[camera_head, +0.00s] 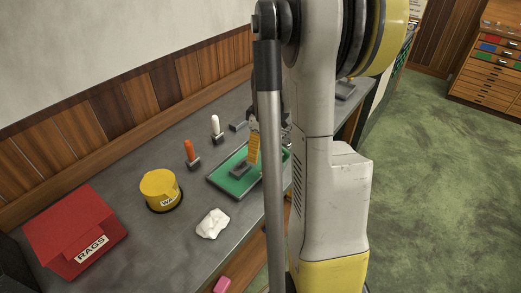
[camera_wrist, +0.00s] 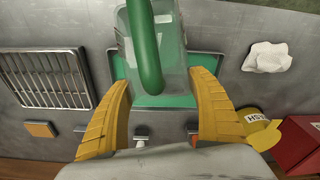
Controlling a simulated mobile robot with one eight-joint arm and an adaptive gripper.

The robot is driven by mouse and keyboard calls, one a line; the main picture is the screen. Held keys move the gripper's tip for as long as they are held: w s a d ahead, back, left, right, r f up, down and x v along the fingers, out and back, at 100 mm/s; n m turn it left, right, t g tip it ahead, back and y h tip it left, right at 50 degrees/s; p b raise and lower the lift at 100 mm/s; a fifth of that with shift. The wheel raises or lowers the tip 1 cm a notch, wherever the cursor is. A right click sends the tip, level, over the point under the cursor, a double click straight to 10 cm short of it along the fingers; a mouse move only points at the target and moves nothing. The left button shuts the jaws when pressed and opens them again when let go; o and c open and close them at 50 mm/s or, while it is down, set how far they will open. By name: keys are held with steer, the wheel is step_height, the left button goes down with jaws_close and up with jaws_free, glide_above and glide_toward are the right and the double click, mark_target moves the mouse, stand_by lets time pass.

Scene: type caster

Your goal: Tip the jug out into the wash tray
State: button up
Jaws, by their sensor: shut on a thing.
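The clear jug with a green handle (camera_wrist: 146,50) is between my gripper's yellow fingers (camera_wrist: 162,84) in the wrist view. My gripper is shut on it. The jug is over the green tray with a grey rim (camera_wrist: 210,63). I cannot tell its tilt or whether anything is in it. One yellow finger (camera_head: 253,146) shows above the tray; my arm hides most of the jug and the tray's right part.
A white crumpled cloth (camera_head: 212,223), a yellow tub with a partly hidden label (camera_head: 159,189) and a red RAGS box (camera_head: 77,230) lie left of the tray. Orange (camera_head: 190,152) and white (camera_head: 215,127) upright pieces stand behind it. A metal grate (camera_wrist: 42,78) shows in the wrist view.

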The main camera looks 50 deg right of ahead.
steer(key=shift+w+a+f+g, duration=0.1)
steer(key=shift+w+f+g, duration=0.15)
steer(key=shift+g, duration=0.25)
steer(key=shift+w+a+f+g+h+b, duration=0.15)
steer(key=shift+w+g+h+b, duration=0.15)
steer(key=shift+g+h+b, duration=0.15)
steer(key=shift+w+r+g, duration=0.2)
steer(key=shift+g, duration=0.35)
steer(key=shift+w+a+g+h, duration=0.15)
steer(key=shift+w+g+h, duration=0.1)
steer(key=shift+w+g, duration=0.15)
